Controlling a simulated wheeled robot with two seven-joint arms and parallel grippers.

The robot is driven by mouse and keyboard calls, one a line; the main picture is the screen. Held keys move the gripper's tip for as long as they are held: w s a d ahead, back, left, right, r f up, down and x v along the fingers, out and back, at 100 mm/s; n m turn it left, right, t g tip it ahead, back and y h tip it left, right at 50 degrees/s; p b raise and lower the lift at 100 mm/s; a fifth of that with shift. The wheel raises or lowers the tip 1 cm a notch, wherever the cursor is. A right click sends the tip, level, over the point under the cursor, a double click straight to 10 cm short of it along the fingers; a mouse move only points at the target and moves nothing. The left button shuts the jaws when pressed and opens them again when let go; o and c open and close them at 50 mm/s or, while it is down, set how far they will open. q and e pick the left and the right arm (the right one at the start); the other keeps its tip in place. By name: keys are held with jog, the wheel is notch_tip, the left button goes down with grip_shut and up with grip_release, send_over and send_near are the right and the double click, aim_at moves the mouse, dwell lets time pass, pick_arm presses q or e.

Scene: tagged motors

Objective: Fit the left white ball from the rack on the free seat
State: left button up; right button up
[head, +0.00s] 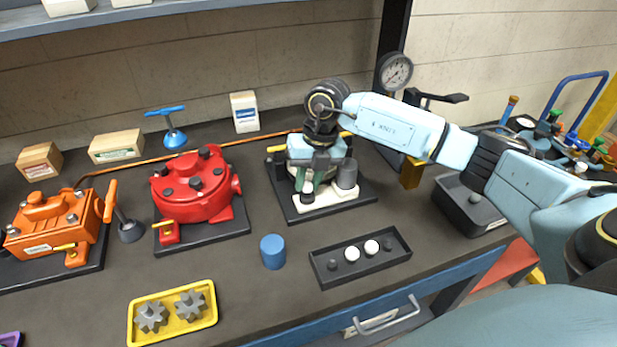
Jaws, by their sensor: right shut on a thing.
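The black rack (318,262) lies near the front of the bench. Two white balls, the left one (352,254) and the right one (371,247), sit in its middle, with a dark round spot at each end. My right gripper (307,186) reaches down over the white motor (330,197) on its dark base, beside a grey cylinder (347,173). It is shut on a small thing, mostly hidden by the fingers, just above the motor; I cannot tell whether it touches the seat. The free seat is not clearly seen. My left gripper is out of view.
A red motor (193,190) and an orange motor (52,225) stand left. A blue cylinder (272,252) and a yellow tray (137,310) with grey gears lie in front. A gauge (396,72) stands behind right, and a dark box (465,208) sits right of the motor.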

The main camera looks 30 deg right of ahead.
jog(key=o, duration=1)
jog(key=shift+f, duration=0.1)
jog(key=shift+o, duration=0.2)
jog(key=shift+r+p, duration=2.35)
jog(key=shift+r, duration=0.75)
notch_tip(320, 180, up, 13)
jog(key=d, duration=0.2)
jog(key=shift+s+d+b, duration=0.2)
jog(key=shift+s+b, duration=0.2)
